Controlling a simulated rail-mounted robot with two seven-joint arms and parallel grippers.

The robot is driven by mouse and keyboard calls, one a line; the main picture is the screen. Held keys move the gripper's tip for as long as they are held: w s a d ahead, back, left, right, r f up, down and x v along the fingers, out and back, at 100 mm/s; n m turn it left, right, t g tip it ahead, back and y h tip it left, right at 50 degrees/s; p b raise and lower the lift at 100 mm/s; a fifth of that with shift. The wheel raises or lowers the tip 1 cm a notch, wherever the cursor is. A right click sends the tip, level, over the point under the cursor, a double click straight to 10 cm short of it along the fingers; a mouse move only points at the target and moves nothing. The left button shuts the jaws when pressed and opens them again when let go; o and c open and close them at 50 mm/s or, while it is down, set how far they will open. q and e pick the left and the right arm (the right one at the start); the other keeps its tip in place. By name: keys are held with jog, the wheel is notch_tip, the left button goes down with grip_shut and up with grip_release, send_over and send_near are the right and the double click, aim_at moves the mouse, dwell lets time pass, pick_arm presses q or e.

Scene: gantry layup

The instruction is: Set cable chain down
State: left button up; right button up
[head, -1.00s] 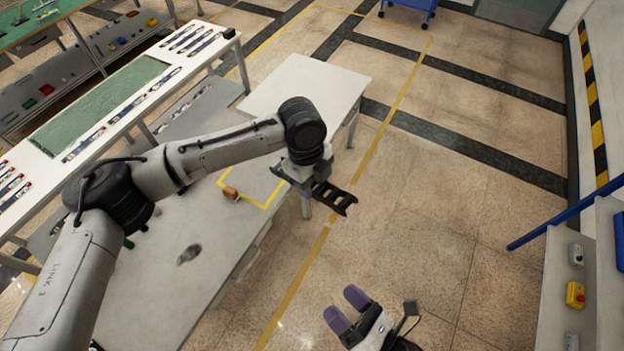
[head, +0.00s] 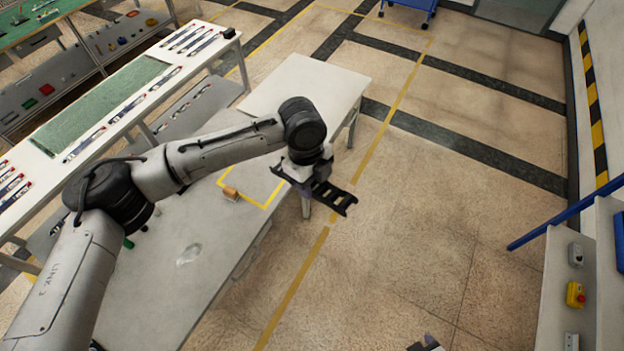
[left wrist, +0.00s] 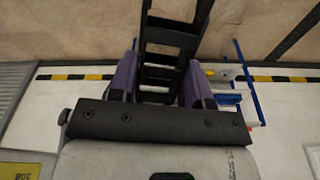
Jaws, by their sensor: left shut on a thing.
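The black cable chain (head: 337,197) sticks out from my left gripper (head: 308,184) toward the lower right in the head view. It hangs in the air beside the right edge of the grey table (head: 195,262), above the floor. In the left wrist view the ladder-like chain (left wrist: 165,47) stands between the two purple fingers of the left gripper (left wrist: 163,85), which are shut on it. Only a small part of my right gripper (head: 427,345) shows at the bottom edge of the head view; its fingers cannot be made out.
A yellow outline (head: 268,205) is marked on the table, with a small orange-brown block (head: 230,193) at its left side. A white table (head: 310,85) adjoins behind. A long bench (head: 105,100) with tools stands left. The floor at right is open up to a blue rail (head: 540,228).

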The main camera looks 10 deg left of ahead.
jog(key=shift+s+d+f+m+g, duration=0.15)
jog(key=shift+s+m+g, duration=0.15)
jog(key=shift+m, duration=0.55)
jog(key=shift+s+a+f+m+g, duration=0.1)
jog(key=shift+s+m+g, duration=0.25)
jog(key=shift+m, duration=0.45)
jog(key=shift+s+d+f+m+g, duration=0.15)
jog(key=shift+s+m, duration=0.25)
jog(key=shift+m, duration=0.45)
